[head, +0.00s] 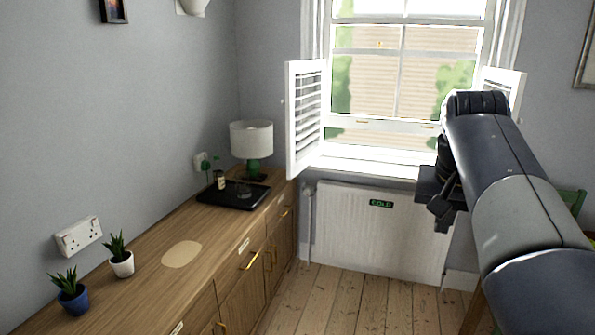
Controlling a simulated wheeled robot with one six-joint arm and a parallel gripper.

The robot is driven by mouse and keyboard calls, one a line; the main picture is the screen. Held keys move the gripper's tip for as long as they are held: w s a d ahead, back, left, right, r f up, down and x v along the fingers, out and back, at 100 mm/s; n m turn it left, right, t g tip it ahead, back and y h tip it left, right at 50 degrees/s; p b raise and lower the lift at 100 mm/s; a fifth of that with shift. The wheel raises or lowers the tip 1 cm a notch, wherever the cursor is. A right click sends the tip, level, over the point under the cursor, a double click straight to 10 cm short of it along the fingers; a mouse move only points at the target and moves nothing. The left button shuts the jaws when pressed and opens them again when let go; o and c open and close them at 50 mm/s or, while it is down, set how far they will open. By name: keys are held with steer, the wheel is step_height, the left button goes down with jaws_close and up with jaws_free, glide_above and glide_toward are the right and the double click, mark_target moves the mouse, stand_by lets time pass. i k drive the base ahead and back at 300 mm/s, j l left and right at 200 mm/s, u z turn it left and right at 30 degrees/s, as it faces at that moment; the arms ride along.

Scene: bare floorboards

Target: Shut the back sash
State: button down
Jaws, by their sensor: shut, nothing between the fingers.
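The white sash window (403,68) is in the back wall in the head view. Its lower sash has a bottom rail (385,124) that stands above the white sill (365,165), with a gap between them where greenery shows. My gripper (441,218) hangs below the sill level, in front of the right part of the radiator, and points down. It is shut and empty, and apart from the sash. My arm hides the right end of the sill and part of the window's right side.
White louvred shutters stand folded open at the left (306,118) and right (508,85) of the window. A white radiator (365,235) is below the sill. A wooden sideboard (215,250) with a lamp (251,142), tray and plants runs along the left wall. Floorboards (350,305) ahead are clear.

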mark_target(393, 125)
steer(key=i+l+z, duration=0.1)
steer(key=i+z, duration=0.25)
steer(key=i, duration=0.45)
steer(key=i+j+z, duration=0.15)
steer(key=i+z, duration=0.25)
steer(key=i, duration=0.45)
steer(key=i+u, duration=0.2)
steer(key=i, duration=0.6)
steer(key=i+l+u, duration=0.25)
steer(key=i, duration=0.6)
steer(key=i+l+u, duration=0.1)
steer(key=i+u, duration=0.4)
steer(key=i, duration=0.75)
